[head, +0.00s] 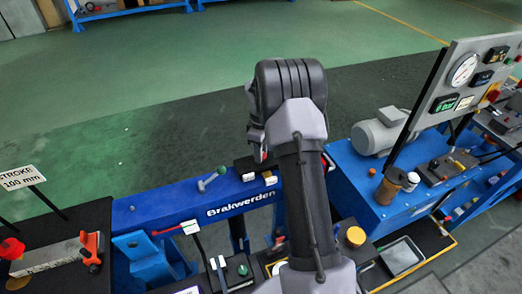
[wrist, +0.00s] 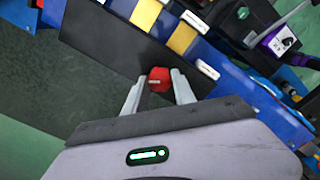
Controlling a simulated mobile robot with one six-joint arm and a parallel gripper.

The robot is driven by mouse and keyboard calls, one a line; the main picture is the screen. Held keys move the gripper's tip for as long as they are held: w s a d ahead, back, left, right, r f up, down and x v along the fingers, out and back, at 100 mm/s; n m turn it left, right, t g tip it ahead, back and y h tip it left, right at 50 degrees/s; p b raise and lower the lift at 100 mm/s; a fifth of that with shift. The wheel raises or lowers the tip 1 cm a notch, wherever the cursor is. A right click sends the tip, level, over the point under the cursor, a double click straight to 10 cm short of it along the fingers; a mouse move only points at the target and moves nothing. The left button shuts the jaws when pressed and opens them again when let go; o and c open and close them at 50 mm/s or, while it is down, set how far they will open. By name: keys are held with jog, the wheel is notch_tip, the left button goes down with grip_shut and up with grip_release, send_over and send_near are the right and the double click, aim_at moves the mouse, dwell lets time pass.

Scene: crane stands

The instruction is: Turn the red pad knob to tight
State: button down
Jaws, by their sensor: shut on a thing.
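The red pad knob (wrist: 159,79) shows in the wrist view between the tips of my gripper (wrist: 158,90). The two fingers are closed on its sides. A pale mark shows on the near part of the knob. The knob is beside a black surface (wrist: 105,40) in the wrist view. I cannot tell how far the knob is turned.
A blue beam marked Brakwerden (head: 170,208) runs across the head view. A lever with a green ball (head: 211,178) stands on it. A grey motor (head: 380,132) and a gauge panel (head: 462,85) are at right. A STROKE sign (head: 20,178) stands at left. Green floor lies behind.

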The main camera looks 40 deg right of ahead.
jog(key=m, duration=0.5)
jog(key=shift+m, duration=0.3)
jog(key=m, duration=0.5)
jog(key=shift+m, duration=0.3)
jog(key=m+b, duration=0.1)
jog(key=m, duration=0.4)
jog(key=m+b, duration=0.1)
jog(key=m, duration=0.4)
jog(key=shift+d+m, duration=0.1)
jog(key=shift+m, duration=0.2)
jog(key=c, duration=1)
grip_release()
jog(key=shift+c, duration=0.2)
jog(key=shift+r, duration=0.1)
notch_tip(320, 180, up, 17)
jog(key=p, duration=0.4)
jog(key=shift+r+p, duration=0.15)
jog(key=shift+p, duration=0.15)
